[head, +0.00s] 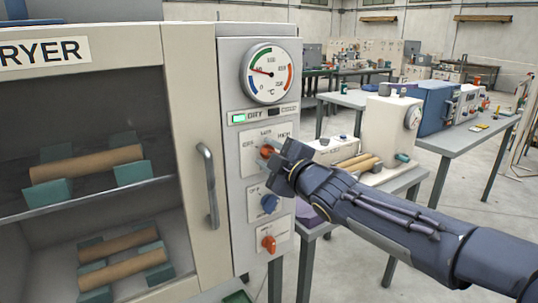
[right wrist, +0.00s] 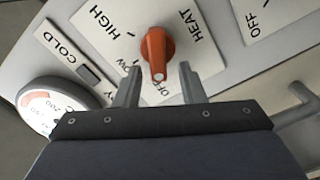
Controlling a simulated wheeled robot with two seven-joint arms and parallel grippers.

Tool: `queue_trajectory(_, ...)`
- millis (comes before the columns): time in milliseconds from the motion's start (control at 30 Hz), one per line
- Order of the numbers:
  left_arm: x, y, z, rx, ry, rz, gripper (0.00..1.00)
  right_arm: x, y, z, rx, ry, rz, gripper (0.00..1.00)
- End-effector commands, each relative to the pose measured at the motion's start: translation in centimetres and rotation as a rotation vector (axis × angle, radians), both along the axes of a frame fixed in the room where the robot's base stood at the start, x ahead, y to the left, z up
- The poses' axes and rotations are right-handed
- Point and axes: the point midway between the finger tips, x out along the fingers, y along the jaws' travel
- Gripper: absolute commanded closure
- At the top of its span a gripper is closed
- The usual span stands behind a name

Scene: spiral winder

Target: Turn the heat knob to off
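The orange heat knob (head: 267,152) is the top knob on the dryer's front panel, partly behind my right gripper (head: 284,166). In the right wrist view, the heat knob (right wrist: 157,50) has its white-marked end towards the OFF label, which it partly covers; LOW and HIGH lie to the upper left. My right gripper (right wrist: 160,70) is open. Its two fingers stand on either side of the knob's marked end, with a visible gap on each side. My left gripper is not in view.
Above are a temperature dial (head: 270,73) and a lit green lamp (head: 239,118). The dryer's door handle (head: 208,185) stands out left of the panel. A bench (head: 400,182) with equipment stands to the right.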

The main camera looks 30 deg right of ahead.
Motion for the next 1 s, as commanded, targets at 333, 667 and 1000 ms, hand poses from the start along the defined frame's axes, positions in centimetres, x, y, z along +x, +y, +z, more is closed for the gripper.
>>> queue_trajectory(333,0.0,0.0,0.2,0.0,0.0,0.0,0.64,-0.6,0.0,0.1,0.0,-0.001,0.0,0.64)
queue_trajectory(667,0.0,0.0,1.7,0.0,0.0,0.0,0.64,-6.0,-0.4,0.4,0.001,-0.004,0.0,0.64)
queue_trajectory(1000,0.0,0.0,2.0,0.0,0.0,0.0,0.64,-7.8,-0.6,0.0,0.001,0.0,0.0,0.64)
